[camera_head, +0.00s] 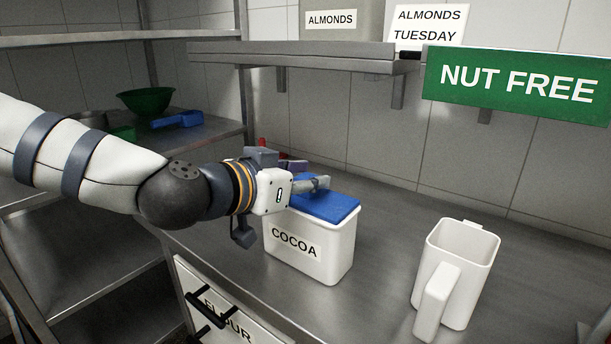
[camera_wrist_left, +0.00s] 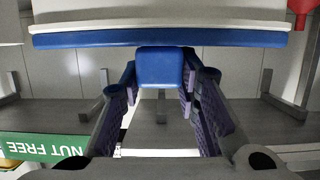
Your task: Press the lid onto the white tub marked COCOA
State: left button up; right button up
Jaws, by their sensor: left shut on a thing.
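The white tub (camera_head: 341,256) marked COCOA stands upright on the metal counter. The blue lid (camera_head: 332,207) lies flat over its top. In the left wrist view, which is upside down, the lid's edge (camera_wrist_left: 230,40) runs along the tub's rim (camera_wrist_left: 160,19); I cannot tell whether it is fully seated. My left gripper (camera_head: 316,184) is above the lid, coming in from the left. Its fingers are shut on the lid's blue grip (camera_wrist_left: 160,67). The gripper hides the lid's left part. My right gripper is not in view.
A white jug (camera_head: 455,275) stands right of the tub. A shelf (camera_head: 300,55) with ALMONDS signs and a green NUT FREE sign (camera_head: 515,85) hang above. A FLOUR bin (camera_head: 225,310) is below the counter's front. A side shelf holds a green bowl (camera_head: 146,101) and blue scoop (camera_head: 178,119).

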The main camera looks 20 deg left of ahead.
pick_arm(q)
jog(key=shift+f, duration=0.1)
jog(key=o, duration=1.1)
jog(key=shift+c, duration=0.2)
jog(key=shift+s, duration=0.1)
jog(key=v, duration=0.7)
jog(key=shift+s, duration=0.2)
